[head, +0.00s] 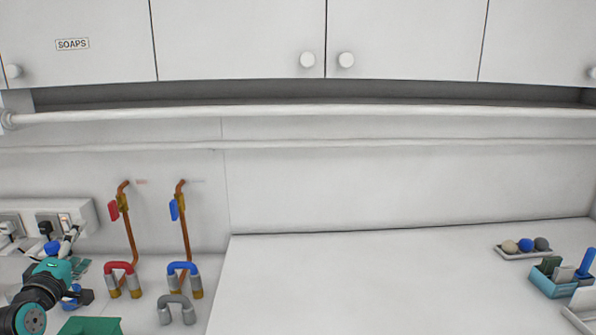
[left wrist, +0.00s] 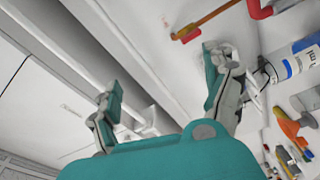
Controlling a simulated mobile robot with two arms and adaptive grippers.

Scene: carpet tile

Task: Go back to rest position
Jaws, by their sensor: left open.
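My left gripper (head: 76,250) is at the far left of the head view, in front of the wall sockets and left of the pipes. Its two teal-padded fingers are spread wide in the left wrist view (left wrist: 163,86), with nothing between them. Beyond them are the pale wall and cupboard. My right gripper is in neither view.
Copper pipes with a red valve handle (head: 113,210) and a blue one (head: 174,210) stand near my left gripper. A grey U-shaped piece (head: 176,309) and a green box (head: 90,326) are nearby. A blue-labelled bottle (left wrist: 292,62) is beside the fingers. The middle worktop (head: 370,285) is clear.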

